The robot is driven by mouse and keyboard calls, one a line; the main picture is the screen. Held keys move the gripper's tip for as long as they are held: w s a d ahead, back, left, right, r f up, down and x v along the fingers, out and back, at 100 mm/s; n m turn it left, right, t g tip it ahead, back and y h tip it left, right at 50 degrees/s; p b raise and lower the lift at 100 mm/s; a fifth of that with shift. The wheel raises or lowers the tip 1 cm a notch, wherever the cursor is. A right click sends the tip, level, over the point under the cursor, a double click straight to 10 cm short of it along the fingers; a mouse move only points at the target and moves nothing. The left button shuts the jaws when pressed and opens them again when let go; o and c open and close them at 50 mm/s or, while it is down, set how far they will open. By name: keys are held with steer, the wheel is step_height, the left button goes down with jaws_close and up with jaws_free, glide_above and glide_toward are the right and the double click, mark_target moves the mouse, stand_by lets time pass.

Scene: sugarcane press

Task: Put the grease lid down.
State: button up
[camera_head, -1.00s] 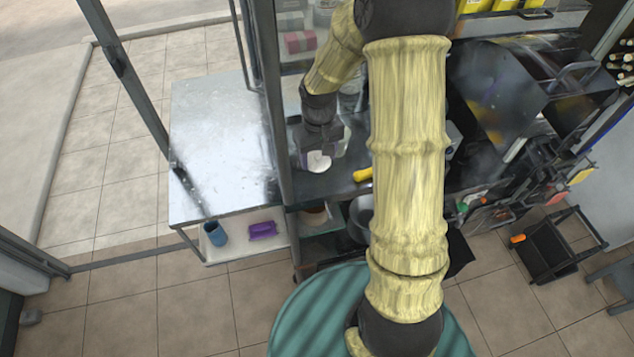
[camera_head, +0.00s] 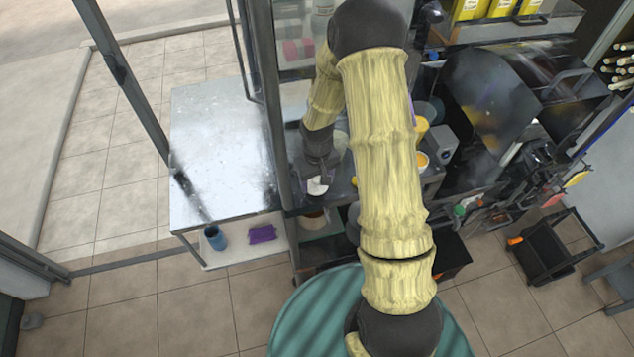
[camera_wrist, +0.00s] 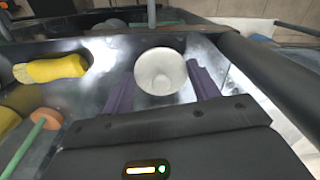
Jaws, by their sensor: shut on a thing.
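The grease lid is a round, whitish disc (camera_wrist: 160,72) with a smaller raised circle in its middle. In the wrist view it sits between the two purple fingers of my gripper (camera_wrist: 160,92), which is shut on it. In the head view the lid (camera_head: 317,186) shows as a small white patch at the end of my gripper (camera_head: 318,178), over the dark metal counter (camera_head: 340,190) near its front edge. I cannot tell whether the lid touches the counter.
A yellow-handled thing (camera_wrist: 50,68) lies left of the lid in the wrist view. A post (camera_head: 270,100) stands close left of my gripper. A blue cup (camera_head: 216,237) and a purple item (camera_head: 262,234) are on the lower shelf. The silver table (camera_head: 215,150) at left is mostly bare.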

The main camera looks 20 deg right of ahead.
mark_target(317, 181)
steer(key=shift+f, duration=0.95)
steer(key=shift+f, duration=0.1)
steer(key=o, duration=0.9)
steer(key=shift+o, duration=0.2)
step_height(317, 181, up, 12)
steer(key=b, duration=0.2)
steer(key=shift+b, duration=0.35)
